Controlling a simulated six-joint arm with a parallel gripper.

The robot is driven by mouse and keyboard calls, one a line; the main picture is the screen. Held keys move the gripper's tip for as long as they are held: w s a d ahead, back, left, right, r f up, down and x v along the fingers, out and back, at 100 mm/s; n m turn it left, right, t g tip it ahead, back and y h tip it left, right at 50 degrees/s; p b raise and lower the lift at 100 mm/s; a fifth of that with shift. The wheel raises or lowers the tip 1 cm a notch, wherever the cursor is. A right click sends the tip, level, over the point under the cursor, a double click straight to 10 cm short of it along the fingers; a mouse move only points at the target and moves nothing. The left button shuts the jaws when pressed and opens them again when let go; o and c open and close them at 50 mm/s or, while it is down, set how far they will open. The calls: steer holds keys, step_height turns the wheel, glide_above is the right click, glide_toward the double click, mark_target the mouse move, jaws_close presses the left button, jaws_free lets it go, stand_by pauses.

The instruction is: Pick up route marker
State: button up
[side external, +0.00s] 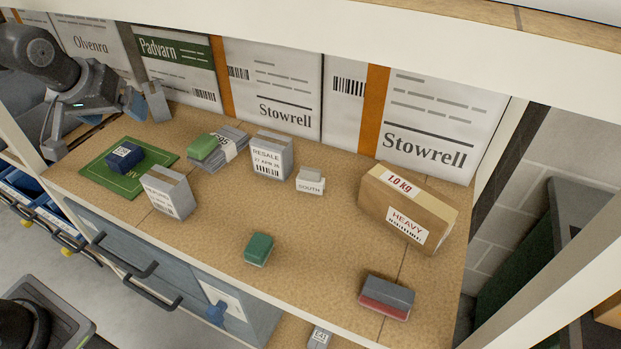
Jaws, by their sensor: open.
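The likely route marker (310,187) is a small block with a grey top and a white front face lettered "SOUTH". It stands on the tan shelf board near the middle of the side external view, right of a grey box labelled "RESALE" (271,158). My gripper (106,127) is at the far left of the shelf. Its two fingers are spread wide apart with nothing between them. It is well to the left of the marker, with several items between the two.
A green mat (105,181) holds a dark blue block (126,157). Nearby are a grey labelled box (170,192) and a bundle with a green block (202,146). The board before the marker is clear.

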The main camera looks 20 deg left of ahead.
steer(key=w+a+f+n+t+y, duration=0.1)
steer(key=w+a+f+n, duration=0.6)
steer(key=w, duration=0.3)
steer(key=w+a+f+n+t, duration=0.1)
steer(key=w+a+f+n, duration=0.45)
steer(key=w+a, duration=0.4)
steer(key=d+f+m+g, duration=0.1)
steer(key=d, duration=0.2)
steer(key=w+d+f+m+g+h, duration=0.1)
steer(key=d+f+m, duration=0.1)
steer(key=d, duration=0.2)
steer(key=d+f+m+g, duration=0.1)
steer(key=d, duration=0.2)
steer(key=shift+w+d+f+m+h, duration=0.25)
steer(key=shift+w+f+h, duration=0.15)
steer(key=s+d+f+m+g, duration=0.25)
steer(key=d+m, duration=0.35)
steer(key=d, duration=0.3)
steer(key=m+t, duration=0.2)
steer(key=m, duration=0.3)
glide_toward(310, 170)
steer(key=x, duration=1)
steer(key=shift+w+f, duration=0.1)
steer(key=shift+f, duration=0.15)
